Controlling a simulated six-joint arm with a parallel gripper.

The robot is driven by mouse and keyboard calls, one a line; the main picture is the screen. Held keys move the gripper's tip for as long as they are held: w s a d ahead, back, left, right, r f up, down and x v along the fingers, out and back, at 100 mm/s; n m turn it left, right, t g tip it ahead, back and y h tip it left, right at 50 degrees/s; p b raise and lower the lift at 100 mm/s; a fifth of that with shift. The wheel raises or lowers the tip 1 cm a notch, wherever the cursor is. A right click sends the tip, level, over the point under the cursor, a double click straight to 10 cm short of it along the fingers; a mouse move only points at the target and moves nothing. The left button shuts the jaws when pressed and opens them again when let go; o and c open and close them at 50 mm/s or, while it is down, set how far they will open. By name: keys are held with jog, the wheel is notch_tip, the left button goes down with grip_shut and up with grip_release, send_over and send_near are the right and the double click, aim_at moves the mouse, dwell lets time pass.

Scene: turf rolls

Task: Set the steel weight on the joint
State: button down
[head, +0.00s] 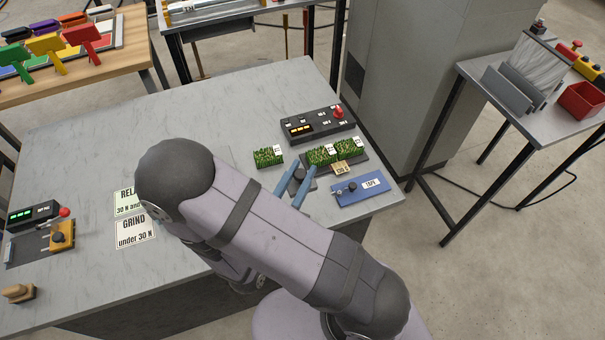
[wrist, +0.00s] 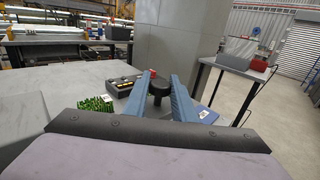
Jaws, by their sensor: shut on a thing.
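My gripper (head: 295,187) has two blue fingers closed on the dark steel weight (head: 299,174). In the wrist view the weight (wrist: 158,88) shows as a dark knobbed piece between the fingertips (wrist: 160,98). I cannot tell how high it is above the table. Two pieces of green turf (head: 324,154) lie end to end on a dark tray (head: 355,164), right of the gripper. The joint between them is too small to see clearly. A tan card (head: 341,168) sits at the tray's front edge. A separate turf piece (head: 267,157) lies left of the tray.
A black control box (head: 316,124) with a red button stands behind the turf. A blue plate labelled TAPE (head: 345,198) lies in front. Two signs (head: 135,231), a device with an orange part (head: 62,236) and a wooden block (head: 18,292) are at left. The table's middle is clear.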

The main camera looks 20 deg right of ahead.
jog(key=shift+d+f+g, duration=0.1)
jog(key=shift+d+g, duration=0.2)
jog(key=shift+d, duration=0.15)
jog(key=d+f+m+g+h+b, duration=0.1)
jog(key=d+m+g+h+b, duration=0.35)
jog(key=d, duration=0.45)
jog(key=w+d+r+m+g+b, duration=0.2)
jog(key=w+d+r+g, duration=0.1)
jog(key=w+d, duration=0.3)
jog(key=w+r+n+t, duration=0.2)
jog(key=w+r, duration=0.2)
jog(key=w, duration=0.2)
jog(key=shift+y, duration=0.35)
jog(key=shift+s+a+f+p, duration=0.1)
jog(key=shift+a+f+p, duration=0.05)
jog(key=shift+f, duration=1.6)
jog(key=shift+s+a+f+p, duration=0.1)
jog(key=shift+a+f+p, duration=0.1)
jog(key=shift+f, duration=1.55)
jog(key=shift+a+f+p, duration=0.1)
jog(key=shift+f+p, duration=0.05)
jog(key=shift+f, duration=1.6)
jog(key=shift+f, duration=0.1)
jog(key=shift+f, duration=0.1)
jog(key=c, duration=1.5)
grip_release()
jog(key=shift+o, duration=0.2)
